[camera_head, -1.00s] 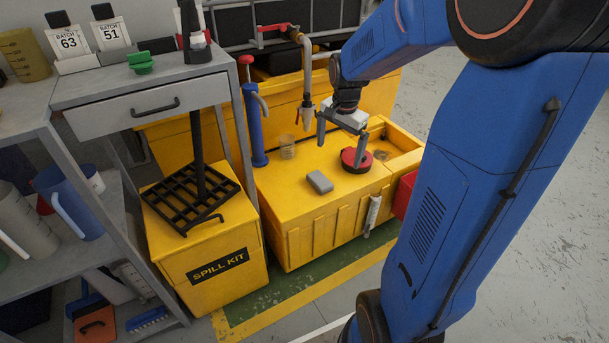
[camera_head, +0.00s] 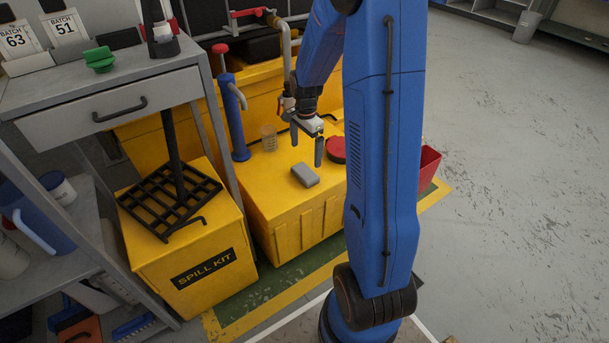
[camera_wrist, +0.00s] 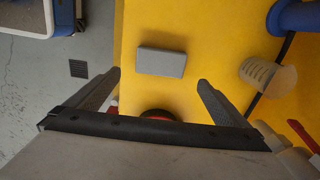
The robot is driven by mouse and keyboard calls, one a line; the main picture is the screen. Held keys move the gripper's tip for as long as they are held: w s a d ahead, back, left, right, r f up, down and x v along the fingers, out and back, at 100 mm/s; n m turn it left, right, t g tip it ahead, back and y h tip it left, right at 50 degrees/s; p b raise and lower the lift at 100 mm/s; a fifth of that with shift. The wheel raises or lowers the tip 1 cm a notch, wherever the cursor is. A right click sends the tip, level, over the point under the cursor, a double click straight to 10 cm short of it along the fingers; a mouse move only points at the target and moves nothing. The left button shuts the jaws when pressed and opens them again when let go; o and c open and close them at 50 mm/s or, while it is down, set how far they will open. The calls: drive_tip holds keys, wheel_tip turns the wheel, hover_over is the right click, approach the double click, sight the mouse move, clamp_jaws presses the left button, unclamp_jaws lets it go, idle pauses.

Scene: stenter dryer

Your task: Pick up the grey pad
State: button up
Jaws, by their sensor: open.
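The grey pad (camera_head: 305,174) is a small flat block lying on top of the yellow bund box (camera_head: 277,209), near its front edge. It also shows in the wrist view (camera_wrist: 161,62), lying on the yellow surface a little beyond my fingertips and roughly between their lines. My gripper (camera_head: 306,148) is open and empty, with its fingers pointing down above the yellow top, slightly behind the pad in the head view. In the wrist view my gripper (camera_wrist: 158,79) has its fingers spread wider than the pad.
A blue hand pump (camera_head: 236,122) and a clear beaker (camera_head: 269,138) stand left of my gripper. A red round lid (camera_head: 336,150) lies just right of it, partly behind my arm. A brass tap hangs behind. A yellow spill kit box (camera_head: 195,262) with a black grate stands left.

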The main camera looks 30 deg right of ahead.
sight(305, 171)
drive_tip(key=shift+w+f, duration=0.1)
drive_tip(key=shift+f, duration=5.05)
drive_tip(key=c, duration=0.8)
